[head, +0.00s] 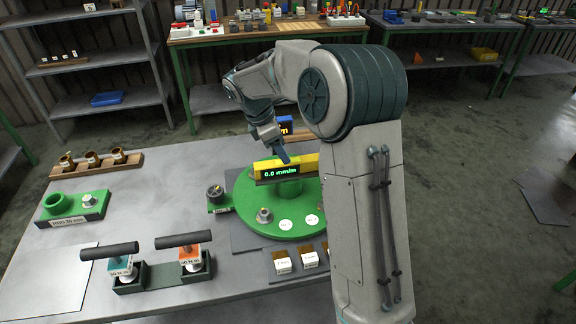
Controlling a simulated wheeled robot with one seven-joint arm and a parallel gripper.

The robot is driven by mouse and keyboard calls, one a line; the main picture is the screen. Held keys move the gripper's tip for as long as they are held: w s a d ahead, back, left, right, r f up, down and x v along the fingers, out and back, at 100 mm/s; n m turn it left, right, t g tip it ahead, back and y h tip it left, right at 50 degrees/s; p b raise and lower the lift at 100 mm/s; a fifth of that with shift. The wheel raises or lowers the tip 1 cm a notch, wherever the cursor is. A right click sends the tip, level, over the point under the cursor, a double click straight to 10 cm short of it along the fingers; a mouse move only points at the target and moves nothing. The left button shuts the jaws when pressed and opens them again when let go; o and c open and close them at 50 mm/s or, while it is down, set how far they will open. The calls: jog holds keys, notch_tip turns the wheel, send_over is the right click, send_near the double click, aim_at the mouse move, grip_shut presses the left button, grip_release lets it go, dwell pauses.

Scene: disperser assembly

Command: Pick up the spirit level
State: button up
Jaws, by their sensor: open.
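The spirit level (303,163) is a yellow bar with a dark display reading 0.0 mm/m in green. It lies across the raised hub of a round green base (247,207) on the grey table, and its right end is hidden behind my arm. My gripper (284,159) is open and points down at the top of the level, near its left half. One finger shows clearly; whether it touches the level cannot be told.
Two black-handled tools (122,262) (192,250) stand in dark holders at the front. A wooden rack (97,165) of brass parts and a green block (73,211) are at left. Small white-labelled blocks (282,262) lie at the front edge.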

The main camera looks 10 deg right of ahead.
aim_at(288, 166)
jog(key=shift+p+x, duration=0.6)
jog(key=shift+x, duration=2.5)
jog(key=shift+w+a, duration=0.15)
grip_shut()
